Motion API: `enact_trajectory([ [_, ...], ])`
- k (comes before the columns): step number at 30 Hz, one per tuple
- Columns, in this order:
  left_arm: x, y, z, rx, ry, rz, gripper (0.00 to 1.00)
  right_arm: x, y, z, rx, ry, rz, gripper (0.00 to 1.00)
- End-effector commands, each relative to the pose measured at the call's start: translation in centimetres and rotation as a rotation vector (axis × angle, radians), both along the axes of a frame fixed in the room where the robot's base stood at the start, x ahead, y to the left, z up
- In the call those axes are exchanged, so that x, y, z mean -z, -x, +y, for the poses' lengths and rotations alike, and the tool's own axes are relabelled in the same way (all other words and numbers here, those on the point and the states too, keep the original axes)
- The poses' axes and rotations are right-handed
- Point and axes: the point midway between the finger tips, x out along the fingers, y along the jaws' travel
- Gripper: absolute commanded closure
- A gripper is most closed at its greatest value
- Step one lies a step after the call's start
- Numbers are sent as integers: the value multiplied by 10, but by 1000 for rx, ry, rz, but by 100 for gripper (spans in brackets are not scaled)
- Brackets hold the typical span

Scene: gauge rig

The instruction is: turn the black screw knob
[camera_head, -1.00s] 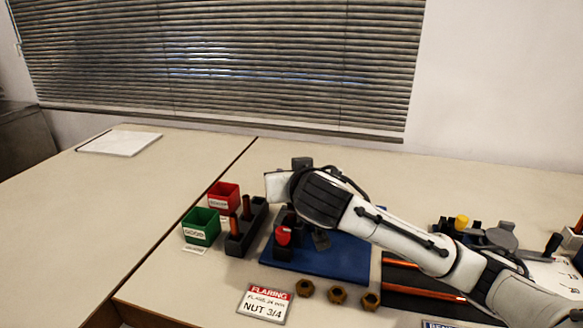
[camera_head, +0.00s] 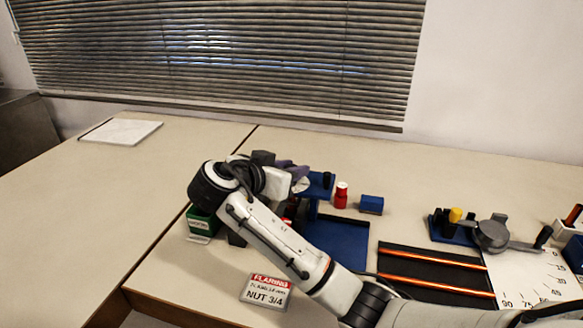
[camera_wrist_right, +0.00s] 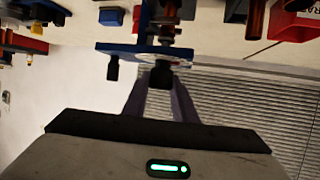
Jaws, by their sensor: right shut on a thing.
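The black screw knob (camera_wrist_right: 160,76) sits between my right gripper's fingers in the right wrist view, below the blue plate (camera_wrist_right: 150,50) of the tool. My right gripper (camera_wrist_right: 160,92) is shut on it. A second black knob (camera_wrist_right: 113,68) stands on the same plate, apart from the fingers. In the head view the right gripper (camera_head: 296,174) is beside the blue plate (camera_head: 318,186), with one black knob (camera_head: 327,180) showing there. The held knob is mostly hidden in that view. My left gripper is not in view.
A red bottle-shaped piece (camera_head: 341,195) and a blue block (camera_head: 371,204) stand right of the tool. A sign (camera_head: 267,291) lies in front. Copper tubes (camera_head: 435,256) lie on the right.

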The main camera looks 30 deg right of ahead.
Motion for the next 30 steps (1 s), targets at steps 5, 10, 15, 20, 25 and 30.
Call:
enact_trajectory([
  [5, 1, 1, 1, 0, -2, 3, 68, 1, 0, 0, 32, 0, 2, 97],
  [10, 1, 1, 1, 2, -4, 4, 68, 1, 0, -1, 40, 0, 1, 97],
  [15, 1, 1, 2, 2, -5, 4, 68, 1, 0, -1, 40, 0, 1, 97],
  [20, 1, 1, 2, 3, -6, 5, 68, 1, 0, -1, 39, -1, 1, 63],
  [25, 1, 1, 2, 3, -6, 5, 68, 1, 0, -1, 38, -1, 0, 56],
  [30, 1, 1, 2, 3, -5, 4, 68, 0, 0, 0, 37, 0, -1, 56],
])
